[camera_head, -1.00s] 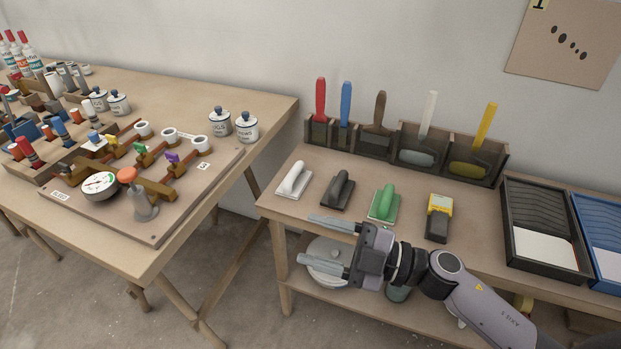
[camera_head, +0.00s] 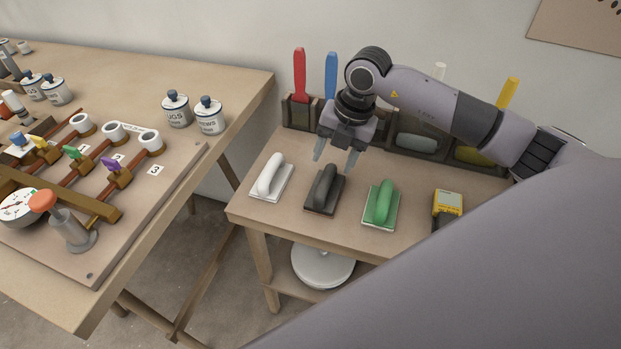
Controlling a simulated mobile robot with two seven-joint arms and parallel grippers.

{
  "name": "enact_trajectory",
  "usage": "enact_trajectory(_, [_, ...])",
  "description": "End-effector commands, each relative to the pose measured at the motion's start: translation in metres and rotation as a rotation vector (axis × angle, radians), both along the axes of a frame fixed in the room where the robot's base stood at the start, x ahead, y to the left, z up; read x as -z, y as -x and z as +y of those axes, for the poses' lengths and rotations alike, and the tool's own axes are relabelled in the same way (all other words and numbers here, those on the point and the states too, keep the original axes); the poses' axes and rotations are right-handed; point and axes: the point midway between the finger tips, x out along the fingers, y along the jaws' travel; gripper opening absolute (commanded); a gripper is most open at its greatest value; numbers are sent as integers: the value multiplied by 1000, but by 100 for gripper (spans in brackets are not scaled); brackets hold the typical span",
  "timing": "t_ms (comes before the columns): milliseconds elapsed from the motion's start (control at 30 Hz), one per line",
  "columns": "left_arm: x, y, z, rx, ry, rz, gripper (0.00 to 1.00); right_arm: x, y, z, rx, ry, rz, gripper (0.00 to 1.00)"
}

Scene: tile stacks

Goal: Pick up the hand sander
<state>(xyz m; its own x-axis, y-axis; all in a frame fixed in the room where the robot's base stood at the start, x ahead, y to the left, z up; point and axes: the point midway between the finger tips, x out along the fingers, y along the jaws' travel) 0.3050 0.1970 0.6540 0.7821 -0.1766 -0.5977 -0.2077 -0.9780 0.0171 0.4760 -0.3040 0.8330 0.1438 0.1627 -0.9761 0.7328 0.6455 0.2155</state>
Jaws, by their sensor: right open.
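Three tools shaped like hand sanders, each a raised handle on a flat base, stand in a row on the right-hand table. One is white (camera_head: 270,176), one is black (camera_head: 323,190) and one is green (camera_head: 381,206). I cannot tell from the picture which one the task means. My right gripper (camera_head: 335,164) is open and empty, its fingers pointing down above and just behind the black one. It appears apart from it. My left gripper is out of view.
A yellow-and-black device (camera_head: 447,204) lies right of the green tool. Behind stands a dark holder with upright red (camera_head: 300,75), blue (camera_head: 332,76) and other handles. My own arm hides the lower right.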

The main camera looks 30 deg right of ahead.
Motion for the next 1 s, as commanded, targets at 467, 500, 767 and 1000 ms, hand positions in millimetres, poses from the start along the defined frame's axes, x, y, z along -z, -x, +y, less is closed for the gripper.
enact_trajectory(467, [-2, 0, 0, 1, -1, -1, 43, 44, -8, -2, 22, 33, 3, 58])
enact_trajectory(500, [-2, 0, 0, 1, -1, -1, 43, 50, -9, -2, 23, 34, 4, 58])
enact_trajectory(767, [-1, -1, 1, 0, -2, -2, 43, 68, -12, 1, 20, 33, -1, 58])
enact_trajectory(1000, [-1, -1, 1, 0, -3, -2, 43, 68, -12, 1, 20, 33, -1, 29])
